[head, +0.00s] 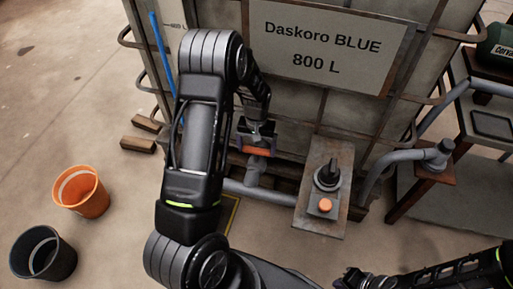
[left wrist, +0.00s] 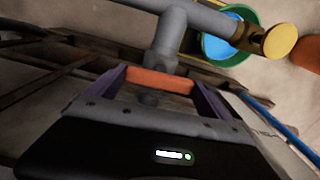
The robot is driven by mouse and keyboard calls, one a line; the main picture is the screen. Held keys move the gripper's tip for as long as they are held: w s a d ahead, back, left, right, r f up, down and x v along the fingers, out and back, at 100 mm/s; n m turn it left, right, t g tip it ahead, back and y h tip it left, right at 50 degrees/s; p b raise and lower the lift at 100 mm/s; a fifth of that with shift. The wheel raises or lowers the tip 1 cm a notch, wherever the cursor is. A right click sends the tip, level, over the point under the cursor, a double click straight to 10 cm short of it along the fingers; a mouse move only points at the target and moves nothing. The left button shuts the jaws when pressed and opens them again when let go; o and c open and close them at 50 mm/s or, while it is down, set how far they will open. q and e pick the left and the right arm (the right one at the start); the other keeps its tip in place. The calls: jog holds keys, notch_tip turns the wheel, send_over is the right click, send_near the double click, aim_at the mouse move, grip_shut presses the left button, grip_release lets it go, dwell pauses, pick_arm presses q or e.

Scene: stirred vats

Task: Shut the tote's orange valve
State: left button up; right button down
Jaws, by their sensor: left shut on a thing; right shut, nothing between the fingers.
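The tote (head: 395,60) stands at the back, with a sign reading "Daskoro BLUE 800 L". Its orange valve handle (head: 257,151) is low on the front, over a grey pipe. In the left wrist view the orange handle (left wrist: 158,80) lies level across the picture, crosswise to the short pipe stub behind it. My left gripper (head: 258,138) is shut on this handle; its purple fingers (left wrist: 160,88) are at the handle's two ends. My left arm hides part of the tote and pipe. My right gripper (head: 352,279) is shut and empty at the bottom, away from the tote.
A control box (head: 313,222) with a black knob and orange button stands right of the valve. An orange bucket (head: 92,206) and a dark bucket (head: 62,262) stand left. A green bucket (left wrist: 208,50) with blue inside is near the yellow pipe end (left wrist: 280,41).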

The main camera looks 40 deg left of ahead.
aim_at(257, 149)
pick_arm(q)
jog(key=shift+m, duration=0.5)
jog(key=o, duration=1.1)
jog(key=shift+r, duration=0.1)
notch_tip(257, 149, up, 8)
jog(key=shift+f+p, duration=0.2)
jog(key=shift+p, duration=0.4)
